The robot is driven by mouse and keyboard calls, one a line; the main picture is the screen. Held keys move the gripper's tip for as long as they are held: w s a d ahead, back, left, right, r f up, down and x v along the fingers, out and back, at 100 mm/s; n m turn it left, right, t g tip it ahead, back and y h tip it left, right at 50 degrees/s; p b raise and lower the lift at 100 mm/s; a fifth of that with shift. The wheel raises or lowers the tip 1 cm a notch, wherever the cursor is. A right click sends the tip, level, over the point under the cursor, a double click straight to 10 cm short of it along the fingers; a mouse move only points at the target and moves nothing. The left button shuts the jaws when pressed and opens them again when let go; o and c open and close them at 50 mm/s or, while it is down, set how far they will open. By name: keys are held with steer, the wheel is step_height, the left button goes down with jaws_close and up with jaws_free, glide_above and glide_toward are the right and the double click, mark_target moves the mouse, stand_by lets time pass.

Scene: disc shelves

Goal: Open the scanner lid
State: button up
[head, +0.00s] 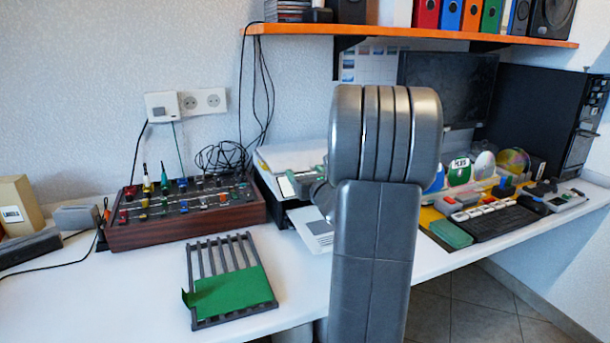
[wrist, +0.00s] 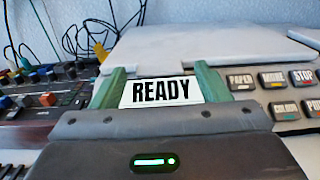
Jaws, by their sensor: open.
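The scanner (wrist: 285,98) stands ahead in the wrist view, with labelled buttons on its right side. Its pale grey lid (wrist: 200,45) lies flat and looks closed. A white READY display (wrist: 160,92) shows on the front between my fingers. My gripper (wrist: 160,68) is open, its two green fingers apart at the front edge of the lid. I cannot tell whether they touch it. In the head view my gripper (head: 306,178) is small beside my arm, which hides much of the scanner; part of the pale lid (head: 290,157) shows behind it.
A wooden control box with knobs (head: 185,212) stands left of the scanner. A grey rack with a green sheet (head: 232,285) lies in front. Discs (head: 460,172) and a black keyboard (head: 497,222) are to the right. An orange shelf (head: 420,34) hangs above the desk.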

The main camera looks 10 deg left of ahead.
steer(key=shift+w+a, duration=0.2)
